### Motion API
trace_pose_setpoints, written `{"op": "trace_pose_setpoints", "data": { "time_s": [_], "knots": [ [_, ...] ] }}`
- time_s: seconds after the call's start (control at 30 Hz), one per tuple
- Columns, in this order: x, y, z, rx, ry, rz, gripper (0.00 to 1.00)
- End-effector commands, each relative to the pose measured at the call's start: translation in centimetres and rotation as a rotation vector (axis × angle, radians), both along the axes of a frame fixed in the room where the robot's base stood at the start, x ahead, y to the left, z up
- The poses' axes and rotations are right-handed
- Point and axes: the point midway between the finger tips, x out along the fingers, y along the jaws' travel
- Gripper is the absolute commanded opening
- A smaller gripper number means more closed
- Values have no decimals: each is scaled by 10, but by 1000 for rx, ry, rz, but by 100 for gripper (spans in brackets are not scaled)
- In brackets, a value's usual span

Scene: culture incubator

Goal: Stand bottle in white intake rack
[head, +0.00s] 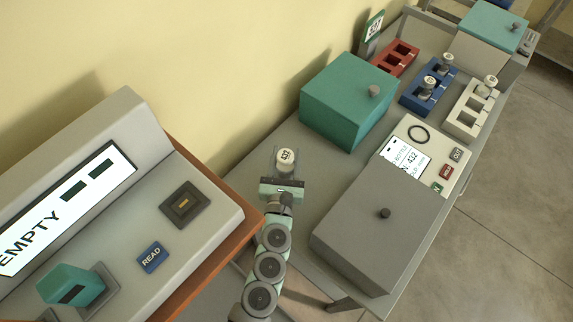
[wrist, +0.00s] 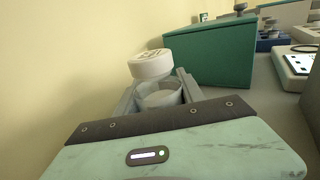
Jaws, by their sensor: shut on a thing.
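A bottle with a white cap marked 432 (head: 286,158) is held between the fingers of my gripper (head: 284,170), over the grey bench left of the green box. In the wrist view the bottle (wrist: 155,70) stands between the two grey fingers of my gripper (wrist: 158,90), its cap above them. I cannot tell whether its base touches the bench. The white rack (head: 468,118) is at the far right of the bench, with one bottle (head: 487,86) in its back end and open slots in front.
A green box (head: 348,98) and a grey box (head: 378,238) with knobs flank the way to the racks. A panel (head: 408,160) with a screen and buttons lies between. A blue rack (head: 428,92) holds bottles; a red rack (head: 395,58) is behind. The reader console (head: 130,220) is left.

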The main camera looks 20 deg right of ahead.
Motion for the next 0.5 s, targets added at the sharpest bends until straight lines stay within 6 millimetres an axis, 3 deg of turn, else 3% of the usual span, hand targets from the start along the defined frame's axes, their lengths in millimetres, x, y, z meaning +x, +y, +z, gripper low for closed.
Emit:
{"op": "trace_pose_setpoints", "data": {
  "time_s": [0.3,0.5],
  "knots": [
    [1,1,-37,-2,0,2,0],
    [0,0,-39,0,0,0,0]
  ]
}}
